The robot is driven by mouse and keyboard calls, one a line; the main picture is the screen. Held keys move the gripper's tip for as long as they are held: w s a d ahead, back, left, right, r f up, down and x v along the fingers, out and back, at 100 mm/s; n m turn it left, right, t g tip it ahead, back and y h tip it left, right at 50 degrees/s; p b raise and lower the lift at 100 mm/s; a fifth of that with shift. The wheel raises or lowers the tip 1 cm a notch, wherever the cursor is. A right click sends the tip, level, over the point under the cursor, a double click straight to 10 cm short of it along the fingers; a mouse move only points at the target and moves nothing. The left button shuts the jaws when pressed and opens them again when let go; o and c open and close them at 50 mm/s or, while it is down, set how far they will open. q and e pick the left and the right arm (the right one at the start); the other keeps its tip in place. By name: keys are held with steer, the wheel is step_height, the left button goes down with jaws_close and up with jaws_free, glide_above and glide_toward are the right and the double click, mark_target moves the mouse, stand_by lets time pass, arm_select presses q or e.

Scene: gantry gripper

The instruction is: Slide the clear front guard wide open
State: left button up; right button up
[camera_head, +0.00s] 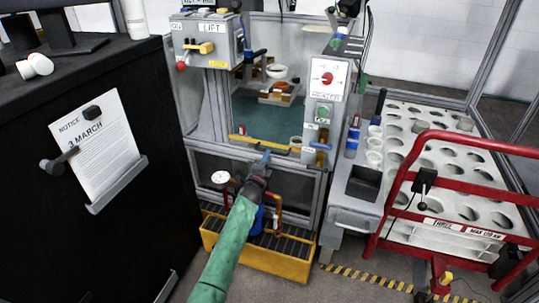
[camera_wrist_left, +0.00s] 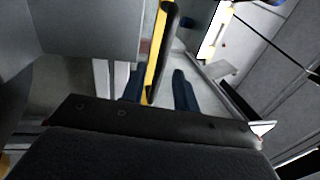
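The clear front guard (camera_head: 268,115) is at the front of the machine, and the teal bed inside shows in its opening. A yellow handle bar (camera_head: 243,139) runs along the lower edge of that opening; I cannot make out the guard's own clear edges. My left gripper (camera_head: 265,158) is just below and in front of this bar, with its green-sleeved arm coming up from below. In the left wrist view, its two dark blue fingers (camera_wrist_left: 158,90) are apart. The yellow bar with a black edge (camera_wrist_left: 160,50) lies between them, nearer the left finger. My right gripper is not in view.
A grey LIFT control box (camera_head: 207,40) is at the upper left, and a panel with a red knob (camera_head: 325,82) is right of the opening. A yellow tray (camera_head: 283,265) lies below. A red-railed cart (camera_head: 470,140) stands right. A black cabinet (camera_head: 60,220) fills the left.

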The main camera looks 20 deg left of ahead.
arm_select(q)
steer(key=shift+s+f, duration=0.2)
steer(key=shift+s, duration=0.7)
steer(key=shift+s+f, duration=0.15)
steer(key=shift+s, duration=0.7)
